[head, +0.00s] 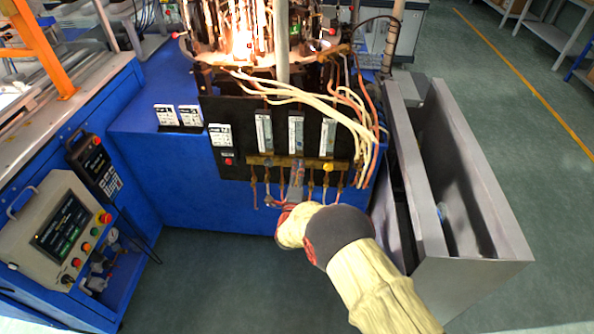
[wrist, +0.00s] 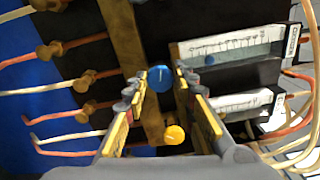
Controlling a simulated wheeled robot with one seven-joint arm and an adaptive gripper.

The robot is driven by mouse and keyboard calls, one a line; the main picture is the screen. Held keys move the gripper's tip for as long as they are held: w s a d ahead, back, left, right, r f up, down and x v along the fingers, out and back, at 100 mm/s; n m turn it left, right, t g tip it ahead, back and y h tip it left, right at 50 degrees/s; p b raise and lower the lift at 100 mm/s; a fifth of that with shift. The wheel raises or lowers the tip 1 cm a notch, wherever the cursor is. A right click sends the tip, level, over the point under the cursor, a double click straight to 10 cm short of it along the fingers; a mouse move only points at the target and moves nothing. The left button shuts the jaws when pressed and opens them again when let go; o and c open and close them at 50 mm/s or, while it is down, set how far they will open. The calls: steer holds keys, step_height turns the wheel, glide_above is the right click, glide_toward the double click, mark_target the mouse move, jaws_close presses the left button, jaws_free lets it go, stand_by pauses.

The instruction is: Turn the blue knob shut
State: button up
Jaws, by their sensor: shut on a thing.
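The blue knob (wrist: 160,77) sits on the brass bar (wrist: 128,38) of the black panel and shows between my fingertips in the wrist view. My gripper (wrist: 162,80) is shut on it, one finger on each side. A pale line marks the knob's face and looks roughly upright in the wrist view. In the head view, my gripper (head: 296,180) reaches up to the panel's middle and hides the blue knob.
A yellow knob (head: 327,167) is close to the right of my gripper. Gauges (head: 296,134) sit above, and copper pipes (head: 268,192) hang below. Pale hoses (head: 318,93) curve down the right side. A flame (head: 243,42) glows on the machine above. A grey metal trough (head: 470,170) stands at right.

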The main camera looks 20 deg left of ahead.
steer(key=shift+d+f, duration=0.1)
steer(key=shift+f, duration=0.05)
steer(key=o, duration=1.2)
steer(key=shift+c, duration=0.2)
steer(key=shift+s, duration=0.1)
steer(key=v, duration=1.1)
steer(key=shift+s, duration=0.4)
